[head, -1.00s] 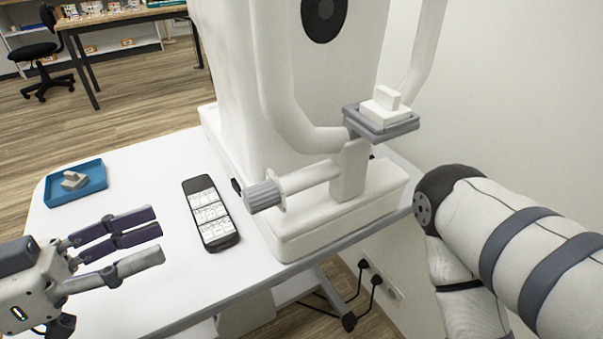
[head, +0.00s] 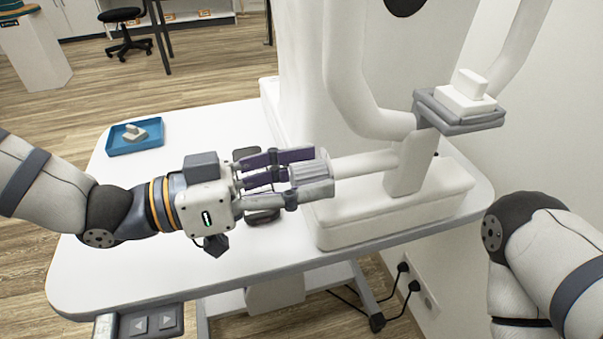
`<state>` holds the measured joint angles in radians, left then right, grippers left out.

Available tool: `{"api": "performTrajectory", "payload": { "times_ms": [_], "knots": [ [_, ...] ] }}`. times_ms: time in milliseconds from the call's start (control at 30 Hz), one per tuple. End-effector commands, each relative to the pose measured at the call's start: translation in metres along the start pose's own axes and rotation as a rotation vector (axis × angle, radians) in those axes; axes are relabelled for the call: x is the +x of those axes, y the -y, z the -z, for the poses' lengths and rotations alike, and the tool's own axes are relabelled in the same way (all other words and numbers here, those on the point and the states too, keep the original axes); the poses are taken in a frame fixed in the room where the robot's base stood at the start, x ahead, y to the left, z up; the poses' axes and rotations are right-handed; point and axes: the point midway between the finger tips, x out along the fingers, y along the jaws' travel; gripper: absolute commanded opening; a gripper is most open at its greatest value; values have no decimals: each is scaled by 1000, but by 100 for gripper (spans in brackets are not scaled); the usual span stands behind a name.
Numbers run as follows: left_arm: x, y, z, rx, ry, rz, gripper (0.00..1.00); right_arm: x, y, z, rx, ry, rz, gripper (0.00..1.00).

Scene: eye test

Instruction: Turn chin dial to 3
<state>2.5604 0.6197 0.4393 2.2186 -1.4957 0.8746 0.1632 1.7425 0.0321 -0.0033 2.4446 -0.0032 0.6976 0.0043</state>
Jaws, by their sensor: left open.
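The chin dial (head: 311,174) is a grey ribbed knob on the end of a white horizontal shaft (head: 365,163), low on the white eye-test machine (head: 300,60). My left gripper (head: 290,177) comes in from the left with its fingers around the dial, purple fingers on the far side and a grey finger on the near side. It is open; whether any finger touches the dial I cannot tell. No numbers or mark on the dial can be read. The chin rest (head: 465,98) sits above and to the right. My right arm shows at the right edge, its gripper out of view.
A blue tray (head: 150,148) with a small grey-white piece (head: 134,132) lies at the table's back left. The dark handheld device (head: 262,216) is mostly hidden behind my left gripper. A control panel with arrow buttons (head: 152,322) hangs at the table's front edge. The table's left part is clear.

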Motion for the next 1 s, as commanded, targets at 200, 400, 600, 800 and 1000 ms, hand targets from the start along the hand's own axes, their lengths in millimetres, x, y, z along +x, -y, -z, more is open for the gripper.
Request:
{"api": "performTrajectory", "payload": {
  "times_ms": [200, 400, 600, 800, 1000],
  "knots": [
    [0, 0, 0, 1, 0, 0, 32, 0, 0, 0, 0, -1, 0, 0],
    [-1, 0, 0, 1, 0, 0, 0, 0, 0, 0, 0, -1, 0, 0],
    [-1, 0, 0, 16, 0, 0, 0, -1, 0, 0, 0, -2, 0, 0],
    [-1, 0, 2, 94, 0, 0, 0, -6, 0, 2, 0, -12, 1, 0],
    [-1, -1, 3, 251, 0, -1, 0, -14, 0, 4, 1, -31, 1, 0]
  ]
}}
